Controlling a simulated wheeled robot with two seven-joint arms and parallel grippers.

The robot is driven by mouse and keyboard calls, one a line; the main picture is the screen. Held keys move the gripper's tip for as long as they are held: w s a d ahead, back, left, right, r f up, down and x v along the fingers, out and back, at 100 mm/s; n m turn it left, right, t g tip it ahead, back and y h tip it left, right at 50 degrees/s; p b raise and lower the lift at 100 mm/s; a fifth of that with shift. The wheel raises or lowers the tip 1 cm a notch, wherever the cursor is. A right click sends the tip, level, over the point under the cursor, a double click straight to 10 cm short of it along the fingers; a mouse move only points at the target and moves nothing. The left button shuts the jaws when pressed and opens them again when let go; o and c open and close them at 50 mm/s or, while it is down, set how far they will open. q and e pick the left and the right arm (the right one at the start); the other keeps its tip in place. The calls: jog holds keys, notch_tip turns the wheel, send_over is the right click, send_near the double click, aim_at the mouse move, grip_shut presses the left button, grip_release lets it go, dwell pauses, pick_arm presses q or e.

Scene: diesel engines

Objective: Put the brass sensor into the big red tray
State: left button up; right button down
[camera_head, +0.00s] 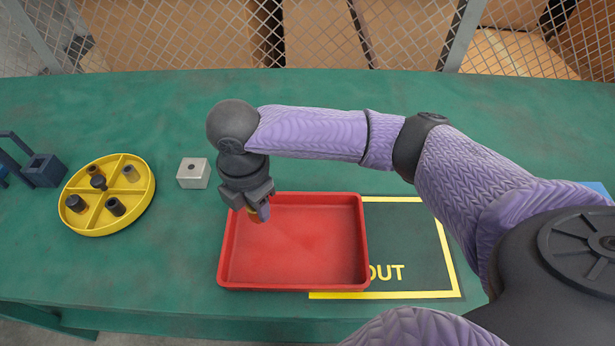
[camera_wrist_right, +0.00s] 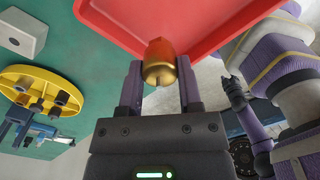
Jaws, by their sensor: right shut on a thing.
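The brass sensor (camera_wrist_right: 159,62) is between the fingers of my right gripper (camera_wrist_right: 160,85), which is shut on it. In the head view my right gripper (camera_head: 258,212) is over the back left corner of the big red tray (camera_head: 300,285), and only a bit of the sensor shows there. The red tray also shows in the right wrist view (camera_wrist_right: 215,40), behind the sensor. The tray looks empty. My left gripper is not in the head view.
A yellow round divided dish (camera_head: 128,208) with several dark parts stands at the left. A grey metal block (camera_head: 193,173) with a hole sits between dish and tray. A dark blue fixture (camera_head: 44,170) is at the far left. The tray partly covers a yellow-outlined OUT mat (camera_head: 415,235). The green table behind is clear.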

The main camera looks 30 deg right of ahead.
aim_at(266, 243)
jog(key=shift+r+n, duration=0.1)
jog(key=shift+n, duration=0.4)
notch_tip(266, 243, down, 11)
jog(key=b, duration=0.5)
jog(key=shift+s+r, duration=0.1)
jog(key=shift+r, duration=0.25)
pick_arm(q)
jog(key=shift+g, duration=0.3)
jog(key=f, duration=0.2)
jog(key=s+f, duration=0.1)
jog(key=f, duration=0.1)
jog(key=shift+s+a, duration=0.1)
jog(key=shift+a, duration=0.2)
pick_arm(e)
jog(key=shift+c, duration=1.8)
grip_release()
jog(key=shift+f, duration=0.1)
jog(key=shift+o, duration=0.4)
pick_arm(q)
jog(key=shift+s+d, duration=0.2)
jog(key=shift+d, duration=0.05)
